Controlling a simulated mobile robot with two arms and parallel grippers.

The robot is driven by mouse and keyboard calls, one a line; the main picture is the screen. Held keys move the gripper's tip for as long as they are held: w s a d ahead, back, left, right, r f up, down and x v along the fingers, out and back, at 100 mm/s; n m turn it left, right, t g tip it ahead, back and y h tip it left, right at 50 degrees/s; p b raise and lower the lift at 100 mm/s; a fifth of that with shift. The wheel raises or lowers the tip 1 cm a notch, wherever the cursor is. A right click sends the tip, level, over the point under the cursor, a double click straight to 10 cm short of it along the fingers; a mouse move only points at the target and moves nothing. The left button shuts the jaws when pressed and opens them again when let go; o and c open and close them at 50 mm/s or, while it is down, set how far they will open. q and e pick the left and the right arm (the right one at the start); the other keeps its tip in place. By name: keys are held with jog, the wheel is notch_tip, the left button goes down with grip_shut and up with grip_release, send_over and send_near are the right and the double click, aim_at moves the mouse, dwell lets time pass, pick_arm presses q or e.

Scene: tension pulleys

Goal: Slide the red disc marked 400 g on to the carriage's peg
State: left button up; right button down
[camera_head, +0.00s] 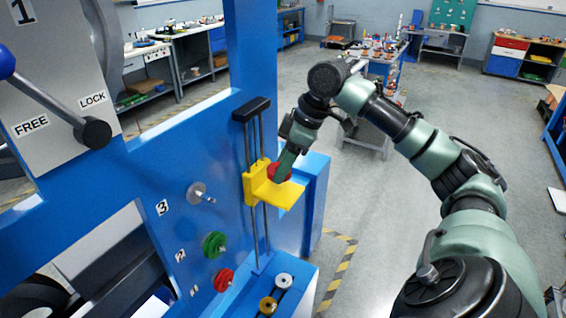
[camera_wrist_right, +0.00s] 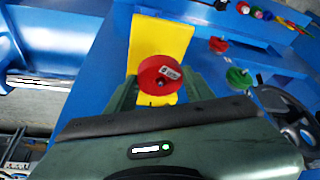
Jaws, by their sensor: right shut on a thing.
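The yellow carriage (camera_head: 285,195) sits on two vertical rods in front of the blue frame. My right gripper (camera_head: 284,169) reaches down over its yellow shelf and is shut on a red disc (camera_head: 277,171). In the right wrist view, the red disc (camera_wrist_right: 158,68) with a small white label lies between the two green fingers (camera_wrist_right: 160,90). The yellow carriage (camera_wrist_right: 160,38) shows behind and around it. The label is too small to read. The carriage's peg is not clearly visible, so I cannot tell whether the disc is around it. My left gripper is not in view.
A lever (camera_head: 60,105) is at the left. The floor right of the frame is free.

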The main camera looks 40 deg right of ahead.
aim_at(284, 192)
jog(key=shift+f, duration=0.15)
dwell(0.3)
jog(key=shift+f+b, duration=0.7)
jog(key=shift+f, duration=0.6)
jog(key=shift+p, duration=0.35)
jog(key=shift+f, duration=0.2)
jog(key=shift+f+b, duration=0.55)
jog(key=shift+f, duration=0.3)
jog(key=shift+s+a+f, duration=0.1)
jog(key=shift+s+f, duration=0.1)
jog(key=shift+f, duration=0.05)
jog(key=shift+c, duration=2.4)
grip_release()
